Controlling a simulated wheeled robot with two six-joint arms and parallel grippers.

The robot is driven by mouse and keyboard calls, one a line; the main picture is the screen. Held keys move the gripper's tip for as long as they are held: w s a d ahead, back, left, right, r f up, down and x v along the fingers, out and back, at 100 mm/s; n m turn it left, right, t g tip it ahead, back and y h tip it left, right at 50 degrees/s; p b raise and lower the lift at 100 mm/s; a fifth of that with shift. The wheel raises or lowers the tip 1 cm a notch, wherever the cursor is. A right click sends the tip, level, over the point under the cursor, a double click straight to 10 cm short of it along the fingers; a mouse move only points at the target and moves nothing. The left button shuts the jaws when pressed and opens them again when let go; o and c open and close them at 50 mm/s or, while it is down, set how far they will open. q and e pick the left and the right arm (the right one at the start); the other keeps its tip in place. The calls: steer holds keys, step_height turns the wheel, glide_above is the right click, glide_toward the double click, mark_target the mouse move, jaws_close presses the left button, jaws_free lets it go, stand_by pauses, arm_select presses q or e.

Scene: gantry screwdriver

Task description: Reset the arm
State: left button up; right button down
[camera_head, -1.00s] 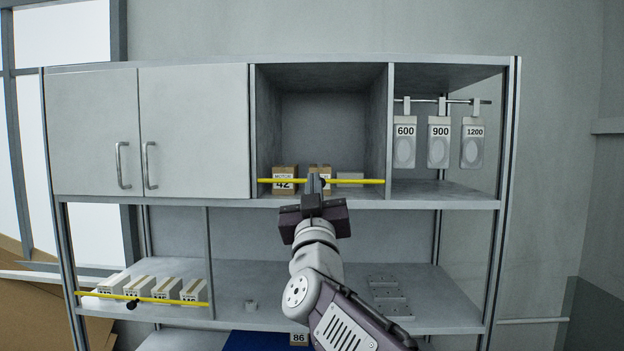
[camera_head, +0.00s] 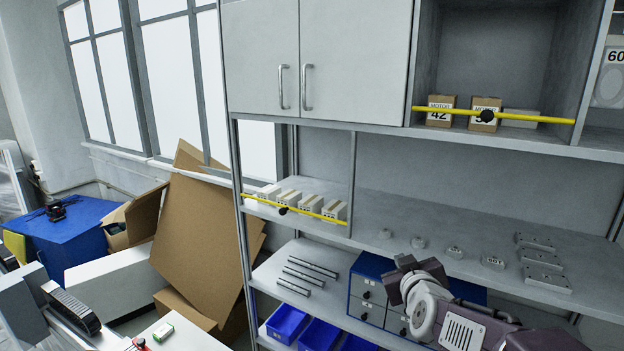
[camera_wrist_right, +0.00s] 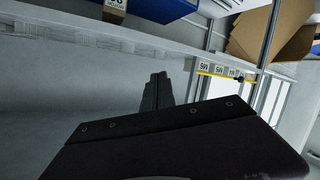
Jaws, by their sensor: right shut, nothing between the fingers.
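My right arm comes in from the lower right in the head view. Its dark gripper (camera_head: 408,262) is in front of the shelf unit, overlapping the blue drawer cabinet in the picture. In the right wrist view the two dark fingers (camera_wrist_right: 157,90) are together with nothing between them. The wrist view is tilted, and the gripper's dark body fills its lower part. My left gripper is not seen.
The grey shelf (camera_head: 450,225) holds small pieces and flat grey blocks (camera_head: 540,260). A yellow bar (camera_head: 495,115) crosses in front of motor boxes (camera_head: 440,110); another (camera_head: 295,208) fronts white boxes. Blue bins (camera_head: 320,335) sit below. Cardboard (camera_head: 205,245) leans left of the unit.

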steer(key=s+a+f+g+y, duration=0.1)
steer(key=s+f+g, duration=0.25)
steer(key=f, duration=0.35)
steer(key=s+a+f+g+y, duration=0.15)
steer(key=s+f, duration=0.25)
steer(key=f, duration=0.4)
steer(key=s+f+m+g, duration=0.1)
steer(key=s+f+g, duration=0.3)
steer(key=s, duration=0.5)
steer(key=s+f+m+g, duration=0.2)
steer(key=s+f+g, duration=0.2)
steer(key=s+f, duration=0.2)
steer(key=s, duration=0.2)
steer(key=shift+s+a, duration=0.2)
steer(key=shift+s, duration=0.15)
steer(key=shift+h, duration=0.25)
